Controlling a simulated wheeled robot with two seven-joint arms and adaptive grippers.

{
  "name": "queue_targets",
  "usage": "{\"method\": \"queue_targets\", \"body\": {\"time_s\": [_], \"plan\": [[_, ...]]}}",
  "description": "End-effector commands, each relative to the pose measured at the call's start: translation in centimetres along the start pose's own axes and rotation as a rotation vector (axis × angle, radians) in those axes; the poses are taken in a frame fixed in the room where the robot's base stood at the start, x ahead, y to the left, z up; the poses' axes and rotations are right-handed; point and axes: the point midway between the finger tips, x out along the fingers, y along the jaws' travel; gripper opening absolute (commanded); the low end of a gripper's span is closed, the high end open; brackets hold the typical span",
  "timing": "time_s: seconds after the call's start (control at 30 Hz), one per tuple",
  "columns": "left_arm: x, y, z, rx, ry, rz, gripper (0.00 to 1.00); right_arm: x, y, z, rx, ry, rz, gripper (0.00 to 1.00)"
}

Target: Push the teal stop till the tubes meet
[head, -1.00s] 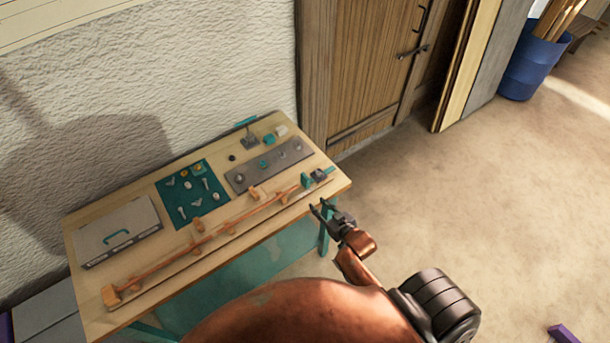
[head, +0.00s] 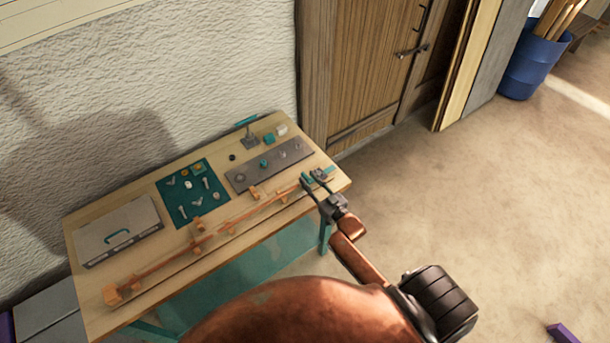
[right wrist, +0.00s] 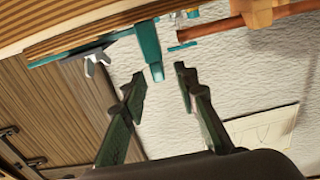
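The teal stop (head: 306,178) stands near the right end of the table. The wrist view shows it as an upright teal block (right wrist: 149,42). Contact is unclear. My left gripper is out of view.
On the table are a grey case (head: 117,231), a teal mat (head: 208,208) with small parts, and a grey plate (head: 240,181) with knobs. A grey fixture with a teal handle (head: 246,122) stands at the back.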

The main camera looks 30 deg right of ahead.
Motion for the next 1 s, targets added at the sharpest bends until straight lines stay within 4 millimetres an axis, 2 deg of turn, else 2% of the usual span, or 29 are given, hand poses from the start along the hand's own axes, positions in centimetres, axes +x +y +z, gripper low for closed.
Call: {"method": "queue_targets", "body": {"time_s": [0.03,0.2,0.57,0.9,1.0], "plan": [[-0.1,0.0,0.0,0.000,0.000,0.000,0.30,0.8,0.0,-0.2,0.000,0.001,0.000,0.28],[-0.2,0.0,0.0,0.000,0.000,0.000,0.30,2.5,0.0,0.0,0.000,-0.001,0.001,0.28],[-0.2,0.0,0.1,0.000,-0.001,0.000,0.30,3.0,0.0,0.1,0.000,-0.002,0.000,0.28],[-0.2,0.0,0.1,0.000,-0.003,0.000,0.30,3.0,0.0,0.1,0.000,-0.002,0.000,0.04],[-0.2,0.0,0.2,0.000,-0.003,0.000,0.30,3.0,0.0,0.1,0.000,-0.002,0.000,0.00]]}}
